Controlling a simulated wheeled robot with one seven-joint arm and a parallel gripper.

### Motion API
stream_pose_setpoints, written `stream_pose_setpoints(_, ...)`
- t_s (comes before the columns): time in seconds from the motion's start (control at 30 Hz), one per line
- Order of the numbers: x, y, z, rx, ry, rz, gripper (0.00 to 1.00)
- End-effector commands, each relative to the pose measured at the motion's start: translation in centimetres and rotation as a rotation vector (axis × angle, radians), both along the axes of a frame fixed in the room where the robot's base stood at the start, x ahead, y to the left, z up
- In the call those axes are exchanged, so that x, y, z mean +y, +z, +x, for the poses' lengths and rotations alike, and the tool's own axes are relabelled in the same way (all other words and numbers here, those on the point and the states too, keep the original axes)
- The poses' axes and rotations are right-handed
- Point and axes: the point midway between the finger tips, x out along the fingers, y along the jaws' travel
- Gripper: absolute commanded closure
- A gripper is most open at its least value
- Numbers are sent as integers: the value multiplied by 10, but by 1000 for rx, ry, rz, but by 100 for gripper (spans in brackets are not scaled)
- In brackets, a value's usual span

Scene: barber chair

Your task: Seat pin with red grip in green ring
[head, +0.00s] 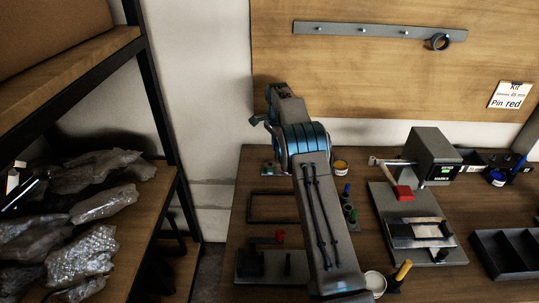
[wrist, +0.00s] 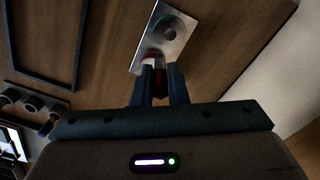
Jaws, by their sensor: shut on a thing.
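In the wrist view, my gripper (wrist: 160,72) is shut on the pin with the red grip (wrist: 159,87). The red shows between the two dark fingers, and the pin's far end is hidden. A bright metal plate (wrist: 180,45) lies beyond the fingertips on the wooden bench. The green ring (wrist: 169,26) is on this plate, around a dark round spot, farther out than the fingertips. I cannot tell whether the pin touches the plate. In the head view, my arm reaches to the back left of the bench and hides the fingers and most of the plate.
A fixture with a red-handled clamp (head: 403,193) and a dark divided tray (head: 505,253) are farther right. An empty dark frame (head: 270,208) lies left. A card (head: 510,95) reads "Pin red".

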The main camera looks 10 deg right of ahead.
Motion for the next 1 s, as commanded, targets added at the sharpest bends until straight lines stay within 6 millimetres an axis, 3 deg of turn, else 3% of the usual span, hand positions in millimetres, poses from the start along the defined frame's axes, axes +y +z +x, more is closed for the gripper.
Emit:
stream_pose_setpoints(0.1,16,-9,7,0,2,0,100)
stream_pose_setpoints(0.23,24,-14,10,0,2,-1,100)
stream_pose_setpoints(0.6,25,-54,9,2,1,0,100)
stream_pose_setpoints(0.97,24,-60,10,0,1,0,100)
stream_pose_setpoints(1.0,24,-58,10,0,1,0,76)
